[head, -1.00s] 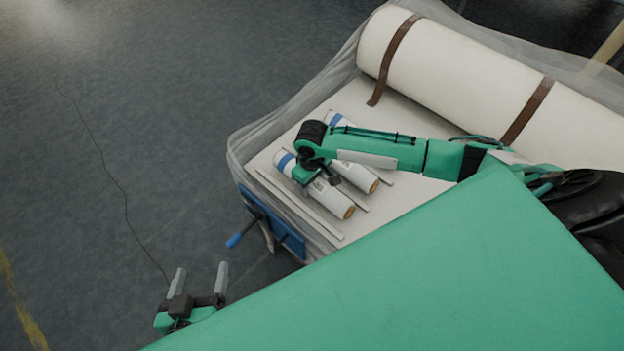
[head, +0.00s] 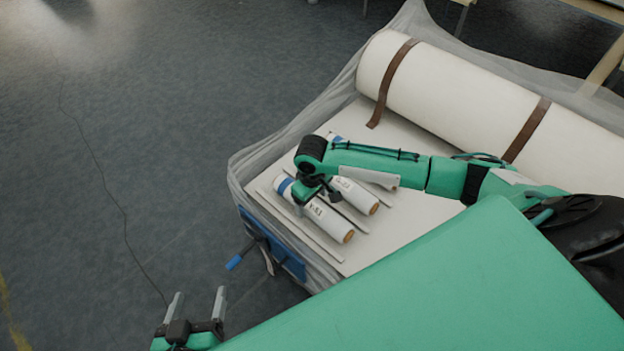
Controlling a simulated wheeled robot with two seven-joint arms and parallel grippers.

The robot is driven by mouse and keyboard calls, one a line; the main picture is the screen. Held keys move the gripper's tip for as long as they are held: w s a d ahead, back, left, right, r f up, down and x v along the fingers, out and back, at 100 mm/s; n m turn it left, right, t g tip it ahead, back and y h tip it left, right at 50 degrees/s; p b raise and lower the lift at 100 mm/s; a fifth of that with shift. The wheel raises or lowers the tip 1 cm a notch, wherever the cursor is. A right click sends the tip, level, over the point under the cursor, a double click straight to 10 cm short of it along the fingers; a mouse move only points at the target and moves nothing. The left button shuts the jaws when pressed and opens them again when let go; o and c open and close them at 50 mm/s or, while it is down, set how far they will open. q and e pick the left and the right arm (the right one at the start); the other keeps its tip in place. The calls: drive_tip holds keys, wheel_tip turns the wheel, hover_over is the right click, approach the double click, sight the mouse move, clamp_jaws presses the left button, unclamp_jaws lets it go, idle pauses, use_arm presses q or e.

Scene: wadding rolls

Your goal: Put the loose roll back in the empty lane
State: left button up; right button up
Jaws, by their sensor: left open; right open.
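Two white rolls with blue bands and tan ends lie side by side on the pale bed. The front roll (head: 328,220) lies between thin strips, with lettering on its side. The rear roll (head: 358,194) is partly covered by my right arm. My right gripper (head: 318,192) is open, over the banded end of the front roll; its fingertips are small, and I cannot tell whether they touch it. I cannot tell which roll is loose, and no empty lane shows clearly. My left gripper (head: 198,304) is open and empty, away from the bed over the floor.
A large cream roll (head: 460,92) with brown straps lies along the back of the bed (head: 420,208). Clear film (head: 245,165) wraps the bed's edge. The floor to the left is open.

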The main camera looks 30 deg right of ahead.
sight(312, 201)
wheel_tip(312, 201, up, 9)
drive_tip(key=p, duration=0.3)
drive_tip(key=s+a+f+n+t+y, duration=0.1)
drive_tip(key=s+a+t+y, duration=0.1)
drive_tip(key=s+a, duration=0.45)
drive_tip(key=s+a+f+n+t+y, duration=0.1)
drive_tip(key=s+a+y, duration=0.25)
drive_tip(key=a, duration=0.55)
use_arm(q)
drive_tip(key=a+g+y, duration=0.1)
drive_tip(key=a+g, duration=0.1)
drive_tip(key=s+a+g+y, duration=0.1)
drive_tip(key=a+g, duration=0.1)
drive_tip(key=a, duration=0.1)
drive_tip(key=shift+s+a+f+y, duration=0.15)
drive_tip(key=shift+s+a+y, duration=0.1)
drive_tip(key=shift+y, duration=0.15)
use_arm(e)
drive_tip(key=s+d+r+m+t+h, duration=0.2)
drive_tip(key=s+d+r+m+t, duration=0.1)
drive_tip(key=s, duration=0.5)
drive_tip(key=shift+s+d+r+t, duration=0.3)
drive_tip(key=shift+d+r+t, duration=0.6)
drive_tip(key=shift+d+t, duration=0.3)
use_arm(q)
drive_tip(key=shift+f, duration=0.1)
use_arm(e)
drive_tip(key=shift+s, duration=0.1)
